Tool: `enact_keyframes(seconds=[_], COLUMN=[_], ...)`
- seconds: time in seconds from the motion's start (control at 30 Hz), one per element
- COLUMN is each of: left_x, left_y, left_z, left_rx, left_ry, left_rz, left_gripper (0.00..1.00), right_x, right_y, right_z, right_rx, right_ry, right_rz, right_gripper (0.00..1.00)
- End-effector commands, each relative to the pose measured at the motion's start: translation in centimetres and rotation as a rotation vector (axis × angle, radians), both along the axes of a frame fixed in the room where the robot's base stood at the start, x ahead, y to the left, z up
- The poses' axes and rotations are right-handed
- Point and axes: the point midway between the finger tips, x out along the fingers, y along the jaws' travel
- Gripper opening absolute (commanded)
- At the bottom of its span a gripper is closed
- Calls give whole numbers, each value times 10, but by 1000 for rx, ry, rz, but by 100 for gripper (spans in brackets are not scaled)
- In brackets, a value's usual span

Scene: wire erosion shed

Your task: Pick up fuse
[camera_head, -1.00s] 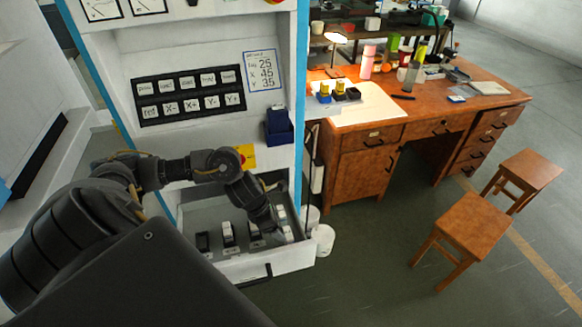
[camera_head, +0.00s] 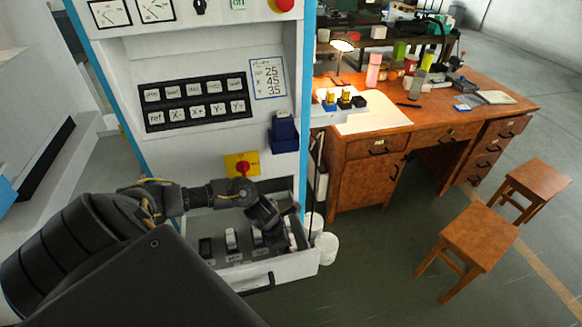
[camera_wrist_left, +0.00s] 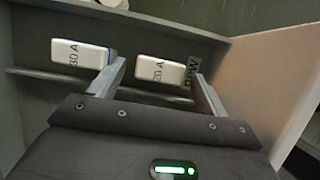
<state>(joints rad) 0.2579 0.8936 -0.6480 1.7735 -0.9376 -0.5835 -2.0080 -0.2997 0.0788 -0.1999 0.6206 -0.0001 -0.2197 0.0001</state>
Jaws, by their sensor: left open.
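An open drawer (camera_head: 235,278) of the machine holds several small fuses, one of them a white fuse (camera_head: 231,238) left of my arm. In the left wrist view, a white fuse marked 20 A (camera_wrist_left: 160,71) lies beside a label reading "new" (camera_wrist_left: 191,70). Another white fuse marked 30 A (camera_wrist_left: 82,55) lies to its left. My left gripper (camera_wrist_left: 159,72) is open and empty, with one finger on each side of the 20 A fuse in the picture. I cannot tell whether the fingers touch it. In the head view my wrist hides part of the drawer. My right gripper is not in view.
The drawer walls (camera_wrist_left: 268,80) stand close around the gripper. Above are a yellow panel with a red knob (camera_head: 242,165) and a blue holder (camera_head: 284,133). A wooden desk (camera_head: 420,118) and two stools (camera_head: 466,240) stand at right, with open floor before them.

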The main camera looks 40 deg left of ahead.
Motion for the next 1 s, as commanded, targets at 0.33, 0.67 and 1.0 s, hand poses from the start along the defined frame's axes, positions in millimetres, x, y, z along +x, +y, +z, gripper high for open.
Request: enact_keyframes(seconds=[0.33, 0.67, 1.0], left_x=[10, 10, 11], left_y=[-6, -6, -6], left_z=[-31, -31, -31], left_rx=[0, 0, 1], left_ry=[0, 0, -2], left_rz=[0, -1, -1], left_gripper=[76, 57, 27], right_x=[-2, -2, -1], right_y=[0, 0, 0], right_z=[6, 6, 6], right_rx=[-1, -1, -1], right_ry=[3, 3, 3], right_rz=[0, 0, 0], right_gripper=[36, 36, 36])
